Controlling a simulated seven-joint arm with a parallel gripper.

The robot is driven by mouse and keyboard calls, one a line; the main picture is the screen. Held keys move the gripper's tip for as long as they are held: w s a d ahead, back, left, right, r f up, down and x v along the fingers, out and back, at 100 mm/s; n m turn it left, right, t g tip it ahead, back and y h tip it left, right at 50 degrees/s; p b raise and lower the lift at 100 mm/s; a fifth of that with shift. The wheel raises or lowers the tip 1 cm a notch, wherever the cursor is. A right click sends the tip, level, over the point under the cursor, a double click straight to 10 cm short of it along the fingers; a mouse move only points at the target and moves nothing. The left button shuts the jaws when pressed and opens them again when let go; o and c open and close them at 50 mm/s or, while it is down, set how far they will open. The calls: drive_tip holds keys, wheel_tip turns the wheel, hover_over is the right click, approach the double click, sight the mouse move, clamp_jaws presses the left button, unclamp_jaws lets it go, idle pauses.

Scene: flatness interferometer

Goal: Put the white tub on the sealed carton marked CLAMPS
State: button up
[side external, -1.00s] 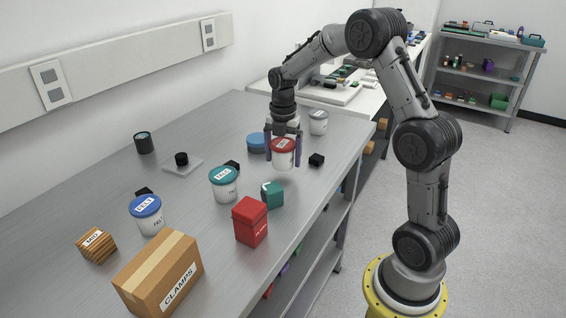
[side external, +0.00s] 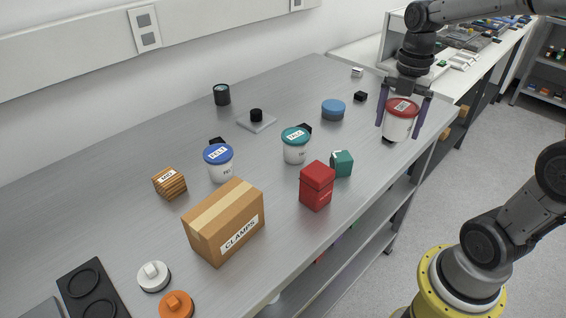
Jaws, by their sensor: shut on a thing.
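The sealed brown carton marked CLAMPS (side external: 213,238) stands on the metal bench at the near side, its top clear. My gripper (side external: 402,122) is far from it, at the bench's far right. It is shut on a white-bodied tub with a red lid (side external: 398,129), upright between its purple fingers, apparently just above the bench. An all-white tub is not visible; the held tub and gripper cover part of that area. Two other white-bodied tubs stand on the bench, one with a blue lid (side external: 220,167) and one with a teal lid (side external: 295,148).
A red canister (side external: 317,186) and a green cube (side external: 342,163) stand between my gripper and the carton. A striped wooden block (side external: 170,183) is left of the carton. A blue disc (side external: 333,110) lies left of my gripper. White and orange knobbed discs lie at the front.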

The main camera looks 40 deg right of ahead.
drive_tip(key=shift+s+a+r, duration=0.1)
drive_tip(key=shift+s+r, duration=0.05)
drive_tip(key=shift+s, duration=0.05)
drive_tip(key=w+a+r+n, duration=0.3)
drive_tip(key=a+r+n, duration=0.1)
drive_tip(key=a, duration=0.3)
drive_tip(key=w+a+r+n, duration=0.2)
drive_tip(key=a+r+n, duration=0.15)
drive_tip(key=a, duration=0.45)
drive_tip(key=s+a+r+n, duration=0.1)
drive_tip(key=s+a+n, duration=0.15)
drive_tip(key=a, duration=0.55)
drive_tip(key=s+a+r+n, duration=0.1)
drive_tip(key=a+r+n, duration=0.15)
drive_tip(key=a, duration=0.45)
hover_over(222, 204)
drive_tip(key=s, duration=0.1)
drive_tip(key=shift+n, duration=0.35)
drive_tip(key=f, duration=0.9)
drive_tip(key=shift+d+f, duration=0.3)
drive_tip(key=shift+w+a+f, duration=0.1)
drive_tip(key=shift+w+f, duration=0.05)
drive_tip(key=shift+f, duration=0.05)
drive_tip(key=shift+w+a+f, duration=0.1)
drive_tip(key=shift+w+f, duration=0.1)
drive_tip(key=shift+f, duration=0.8)
drive_tip(key=shift+w+a+f, duration=0.1)
drive_tip(key=shift+w+f, duration=0.05)
drive_tip(key=shift+f, duration=0.85)
drive_tip(key=shift+f, duration=0.1)
